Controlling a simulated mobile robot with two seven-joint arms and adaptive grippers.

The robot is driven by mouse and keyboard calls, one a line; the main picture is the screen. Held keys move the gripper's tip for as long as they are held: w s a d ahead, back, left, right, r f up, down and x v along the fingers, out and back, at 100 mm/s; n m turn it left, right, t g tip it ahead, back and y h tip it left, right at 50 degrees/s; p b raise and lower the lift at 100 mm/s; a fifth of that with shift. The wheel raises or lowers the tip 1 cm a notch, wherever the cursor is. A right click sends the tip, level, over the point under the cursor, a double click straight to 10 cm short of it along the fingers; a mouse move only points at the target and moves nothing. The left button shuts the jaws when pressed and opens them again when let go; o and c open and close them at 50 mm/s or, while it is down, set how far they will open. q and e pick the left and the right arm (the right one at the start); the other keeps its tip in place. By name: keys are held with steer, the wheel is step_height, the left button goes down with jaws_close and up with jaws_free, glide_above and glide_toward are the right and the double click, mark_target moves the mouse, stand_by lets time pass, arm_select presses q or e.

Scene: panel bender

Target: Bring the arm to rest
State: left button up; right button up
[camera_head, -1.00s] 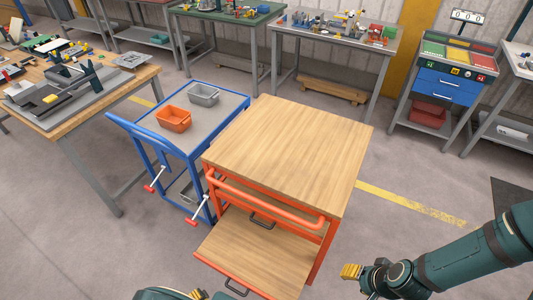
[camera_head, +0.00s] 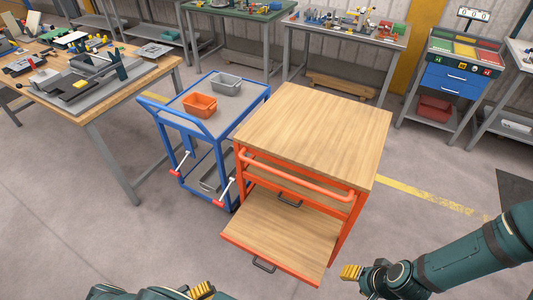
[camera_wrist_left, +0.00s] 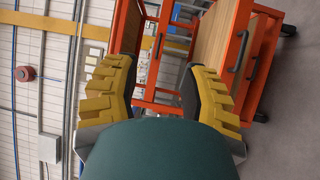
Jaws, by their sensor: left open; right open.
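My left gripper (camera_head: 202,291) shows only in part at the bottom edge of the head view, with yellow fingertips beside my dark green arm. In the left wrist view its two yellow fingers (camera_wrist_left: 160,95) stand wide apart with nothing between them. Beyond them is the orange wood-topped cabinet, tilted in that view. My right gripper (camera_head: 350,272) is at the lower right of the head view, its yellow fingertips to the right of the cabinet's pulled-out drawer. Nothing shows held in it.
The orange cabinet (camera_head: 315,130) stands just ahead, its lower drawer (camera_head: 280,235) out towards me. A blue trolley (camera_head: 238,103) with an orange bin (camera_head: 200,105) and a grey bin (camera_head: 227,84) stands left of it. A workbench (camera_head: 150,80) is at far left. Floor is clear at lower left.

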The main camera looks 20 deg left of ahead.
arm_select(q)
steer(key=w+d+f+m+g+b, duration=0.25)
steer(key=w+d+g+b, duration=0.25)
steer(key=d+g, duration=0.25)
steer(key=w+d+f+m+g+b, duration=0.1)
steer(key=w+d+m+g+b, duration=0.4)
steer(key=g, duration=0.4)
steer(key=w+d+r+m+t+y+b, duration=0.1)
steer(key=w+d+r+t+y+b, duration=0.1)
steer(key=d+r+y+b, duration=0.5)
steer(key=d+r+t+b, duration=0.1)
steer(key=d+r+b, duration=0.1)
steer(key=d+b, duration=0.1)
steer(key=shift+w+r+m+y, duration=0.25)
steer(key=shift+w+m+y, duration=0.05)
steer(key=shift+m, duration=0.05)
arm_select(e)
step_height(320, 180, down, 22)
steer(key=shift+s+a+g, duration=0.15)
steer(key=shift+a+g, duration=0.05)
steer(key=shift+g, duration=0.1)
steer(key=shift+r, duration=0.1)
